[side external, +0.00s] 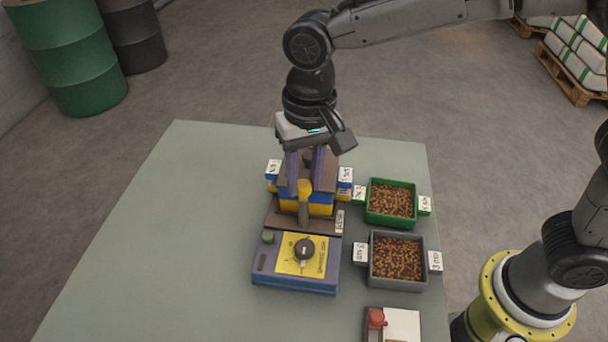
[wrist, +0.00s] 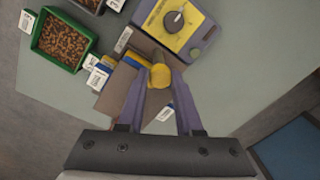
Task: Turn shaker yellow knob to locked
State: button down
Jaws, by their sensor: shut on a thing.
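The shaker (side external: 270,272) is a blue-grey machine on the table, with a yellow panel and a black dial (side external: 304,249) on its front. It also shows at the top of the wrist view (wrist: 205,40). Behind the dial is a yellow knob (side external: 304,187) with a darker handle or stem toward the panel; its rounded yellow face shows in the wrist view (wrist: 159,77). My gripper (wrist: 161,72) points down over the back of the shaker, its purple fingers on either side of the yellow knob, shut on it. The fingers partly hide the knob's sides. I cannot read the lock marking.
Blue and yellow labelled parts (side external: 272,183) flank the knob closely. A green bin (side external: 390,183) and a grey bin (side external: 398,282), both with brown pellets, stand to the right. A white box with a red knob (side external: 376,318) is at the front. The left tabletop is clear.

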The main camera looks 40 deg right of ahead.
aim_at(309, 183)
jog(key=shift+r+m, duration=0.15)
jog(key=shift+m, duration=0.35)
jog(key=c, duration=0.6)
grip_release()
jog(key=r, duration=1.3)
jog(key=shift+s+d+r, duration=0.15)
jog(key=shift+d+r, duration=0.2)
